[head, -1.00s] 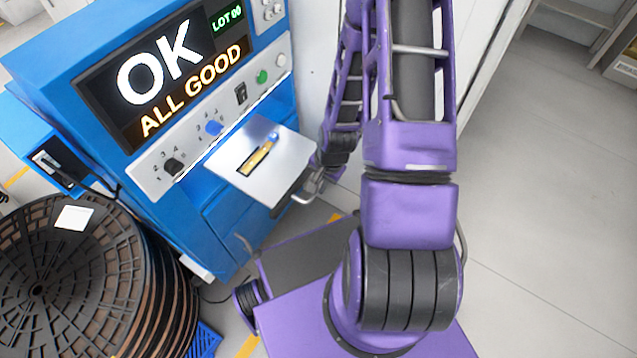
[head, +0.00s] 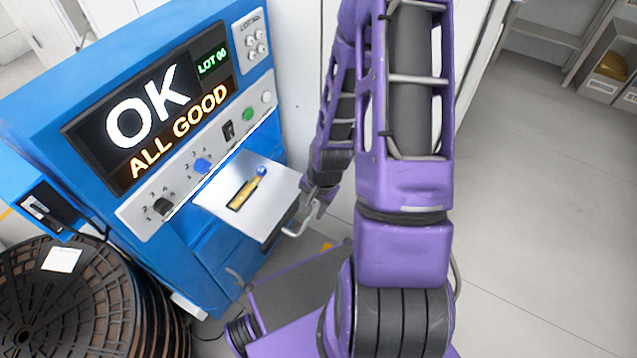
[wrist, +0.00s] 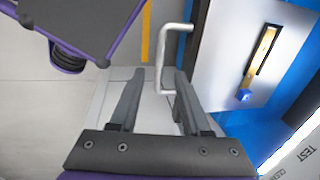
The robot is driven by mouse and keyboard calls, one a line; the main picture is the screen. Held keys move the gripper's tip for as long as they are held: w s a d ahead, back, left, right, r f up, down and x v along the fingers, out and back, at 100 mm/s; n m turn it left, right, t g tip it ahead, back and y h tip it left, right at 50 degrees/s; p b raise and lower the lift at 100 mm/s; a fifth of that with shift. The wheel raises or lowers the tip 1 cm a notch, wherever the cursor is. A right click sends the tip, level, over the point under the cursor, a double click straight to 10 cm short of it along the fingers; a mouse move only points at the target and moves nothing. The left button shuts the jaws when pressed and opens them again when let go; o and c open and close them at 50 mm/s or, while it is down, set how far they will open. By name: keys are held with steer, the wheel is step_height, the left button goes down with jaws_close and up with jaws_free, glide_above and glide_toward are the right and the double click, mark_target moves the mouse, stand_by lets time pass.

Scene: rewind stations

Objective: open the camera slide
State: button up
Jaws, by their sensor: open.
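A pale metal plate (head: 270,204) sticks out from the front of the blue machine, beneath its control panel. A brass strip with a blue knob (head: 262,171) lies in a dark slot on it; the strip (wrist: 250,75) also shows in the wrist view. A grey U-shaped handle (wrist: 172,50) is at the plate's outer edge. I cannot tell which part is the camera slide. My gripper (wrist: 158,78) is open, and in the wrist view the handle's near end appears between its fingertips. Contact cannot be told. In the head view my gripper (head: 312,205) is beside the plate's outer corner.
The blue machine's screen (head: 150,110) reads OK, ALL GOOD. Knobs and buttons line the panel (head: 200,160) above the plate. Stacked dark reels (head: 75,300) stand at lower left. Open floor (head: 540,200) lies to the right, with shelving beyond.

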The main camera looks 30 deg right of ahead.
step_height(320, 180, up, 12)
steer(key=s+d+p, duration=0.1)
steer(key=s+p, duration=0.1)
steer(key=p, duration=0.1)
steer(key=shift+d+f, duration=0.15)
steer(key=shift+f, duration=0.05)
